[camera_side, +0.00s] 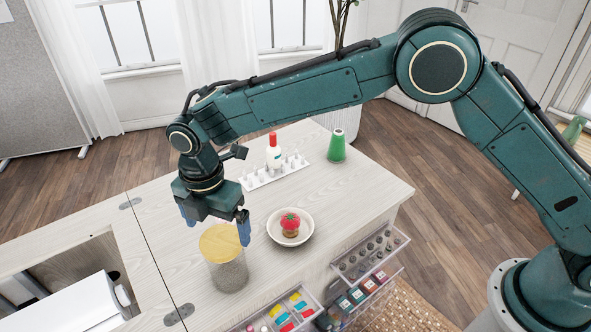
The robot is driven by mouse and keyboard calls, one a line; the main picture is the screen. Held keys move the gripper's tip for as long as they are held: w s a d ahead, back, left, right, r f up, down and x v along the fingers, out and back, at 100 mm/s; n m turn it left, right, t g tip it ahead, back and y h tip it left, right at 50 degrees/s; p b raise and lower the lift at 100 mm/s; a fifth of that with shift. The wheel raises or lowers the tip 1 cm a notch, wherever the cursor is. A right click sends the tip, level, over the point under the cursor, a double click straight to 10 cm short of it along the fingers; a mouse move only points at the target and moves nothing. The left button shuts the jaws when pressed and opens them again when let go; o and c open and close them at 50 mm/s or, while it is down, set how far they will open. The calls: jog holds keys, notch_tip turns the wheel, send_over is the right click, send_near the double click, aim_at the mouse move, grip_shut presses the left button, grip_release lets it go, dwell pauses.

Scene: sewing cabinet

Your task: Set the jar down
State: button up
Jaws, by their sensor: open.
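A clear jar (229,274) with a yellow lid (222,242) stands upright on the pale wooden cabinet top (365,200), near its front left. It has greyish contents that I cannot make out. My gripper (216,229) is open, with its blue fingers pointing down around or just above the lid. One finger shows to the right of the lid and one at its upper left. The jar's base appears to rest on the top. I cannot tell whether the fingers touch the lid.
A white bowl (272,232) with a red-topped pincushion (290,223) sits right of the jar. Behind are a white spool rack (262,181), a red-capped bottle (273,155) and a green cone (337,147). Open clear drawers (400,240) jut out in front. The top's right side is clear.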

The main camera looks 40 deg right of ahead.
jog(key=shift+r, duration=2.4)
jog(key=shift+d, duration=0.1)
jog(key=s+d+r+m+t, duration=0.1)
jog(key=s+d+r+m, duration=0.25)
jog(key=d+r, duration=0.3)
jog(key=s+d+r+m+t+y, duration=0.1)
jog(key=s+d+r+m, duration=0.1)
jog(key=d+r+m, duration=0.45)
jog(key=s+d+r+m+t, duration=0.1)
jog(key=s+d+r+m, duration=0.2)
jog(key=d, duration=0.6)
jog(key=s+d+m+t, duration=0.1)
jog(key=s+d+m, duration=0.4)
jog(key=s, duration=0.4)
jog(key=s+d+f+m+t+h, duration=0.1)
jog(key=s+d+m, duration=0.5)
jog(key=s+d, duration=0.2)
jog(key=shift+s+d+t, duration=0.2)
jog(key=shift+s+t, duration=0.1)
jog(key=shift+s, duration=0.8)
